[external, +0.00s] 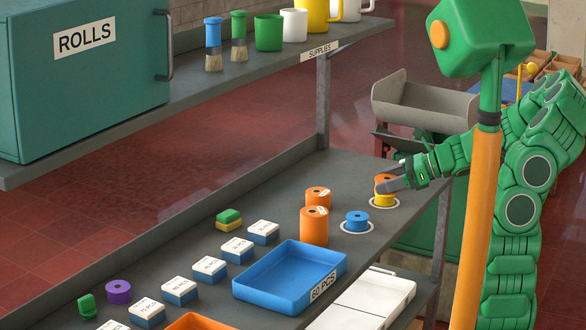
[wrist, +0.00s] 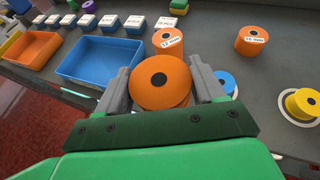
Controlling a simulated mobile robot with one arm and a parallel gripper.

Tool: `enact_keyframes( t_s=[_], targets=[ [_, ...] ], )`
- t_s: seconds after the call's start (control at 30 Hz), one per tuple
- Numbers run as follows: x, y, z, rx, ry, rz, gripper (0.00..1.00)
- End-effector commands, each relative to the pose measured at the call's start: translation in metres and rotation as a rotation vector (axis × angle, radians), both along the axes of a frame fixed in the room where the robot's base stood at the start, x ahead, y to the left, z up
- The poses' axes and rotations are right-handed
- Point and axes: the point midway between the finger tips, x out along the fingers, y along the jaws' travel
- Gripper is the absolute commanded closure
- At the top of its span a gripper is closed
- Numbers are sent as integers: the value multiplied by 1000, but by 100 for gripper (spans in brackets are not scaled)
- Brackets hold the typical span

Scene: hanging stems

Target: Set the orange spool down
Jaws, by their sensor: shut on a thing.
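My gripper (external: 389,178) is shut on an orange spool (wrist: 150,92), seen between the grey fingers in the wrist view (wrist: 160,80). The spool is partly hidden by the fingers in the external view (external: 385,180), where it overlaps the top of a yellow spool (external: 384,200). In the wrist view the yellow spool (wrist: 304,103) stands apart, to the right, on a white ring. The held spool looks raised above the bench; its exact height cannot be told. A blue spool (external: 357,218) sits on another white ring.
Two orange cylinders (external: 314,228) with labels stand near the blue spool. A blue tray (external: 290,277) marked 60 PCS and a row of labelled blue-and-white boxes (external: 237,250) lie to the left. An upper shelf (external: 220,75) carries mugs, brushes and a teal cabinet (external: 85,70).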

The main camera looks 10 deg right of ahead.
Motion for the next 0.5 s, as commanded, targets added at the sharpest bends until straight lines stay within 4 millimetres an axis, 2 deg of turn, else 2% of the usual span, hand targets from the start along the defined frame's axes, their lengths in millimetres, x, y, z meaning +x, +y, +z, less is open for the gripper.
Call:
enact_keyframes(
  t_s=[0.17,0.5],
  targets=[
    [12,6,-1,2,2,9,68],
    [58,36,-8,7,14,40,68]
  ],
)
